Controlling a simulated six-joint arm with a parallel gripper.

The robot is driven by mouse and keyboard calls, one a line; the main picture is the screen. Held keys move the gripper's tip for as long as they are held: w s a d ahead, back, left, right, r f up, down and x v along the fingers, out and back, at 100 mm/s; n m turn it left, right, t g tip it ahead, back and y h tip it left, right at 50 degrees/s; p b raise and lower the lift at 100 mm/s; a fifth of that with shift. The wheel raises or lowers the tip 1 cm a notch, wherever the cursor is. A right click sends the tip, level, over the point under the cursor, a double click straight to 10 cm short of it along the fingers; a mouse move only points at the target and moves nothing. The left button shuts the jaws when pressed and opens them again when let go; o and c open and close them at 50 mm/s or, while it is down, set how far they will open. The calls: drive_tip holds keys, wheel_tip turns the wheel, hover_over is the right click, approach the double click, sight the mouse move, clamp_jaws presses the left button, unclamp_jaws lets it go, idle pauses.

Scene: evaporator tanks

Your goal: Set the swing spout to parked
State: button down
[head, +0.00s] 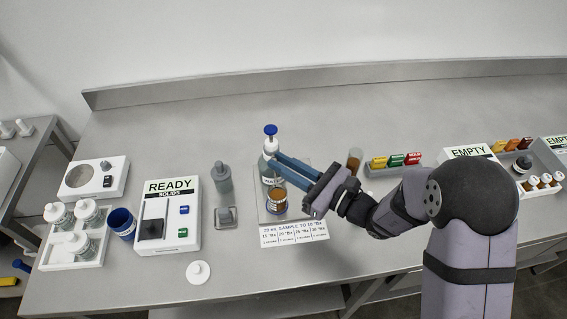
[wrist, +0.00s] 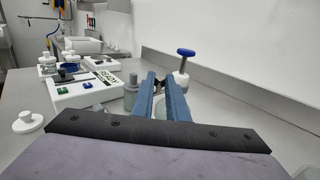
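I cannot pick out a swing spout for certain. A clear bottle with a blue pump top (head: 270,131) and a white collar stands on a pale tray (head: 262,213). Its blue top also shows in the wrist view (wrist: 186,52), just right of my fingertips. An amber jar (head: 277,201) stands in front of it. I see nothing clearly held.
The READY box (head: 168,222), a blue cup (head: 122,223) and white-capped bottles (head: 76,242) are further left. An EMPTY box (head: 468,153) is right. A white disc (head: 199,271) lies in front.

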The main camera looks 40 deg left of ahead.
drive_tip(key=shift+w, duration=0.1)
drive_tip(key=shift+w+d+r+n+g+b, duration=0.1)
drive_tip(key=shift+w+n+g+b, duration=0.2)
drive_tip(key=shift+g, duration=0.35)
drive_tip(key=shift+w+d+n+g+b, duration=0.1)
drive_tip(key=shift+n+g+b, duration=0.15)
drive_tip(key=shift+n+g, duration=0.35)
drive_tip(key=c, duration=1.7)
unclamp_jaws()
drive_tip(key=shift+d, duration=0.15)
drive_tip(key=shift+w+d+b, duration=0.25)
drive_tip(key=shift+d+b, duration=0.35)
drive_tip(key=shift+d, duration=1.2)
drive_tip(key=shift+w+d+b, duration=0.2)
drive_tip(key=shift+d+b, duration=0.4)
drive_tip(key=shift+d, duration=1.15)
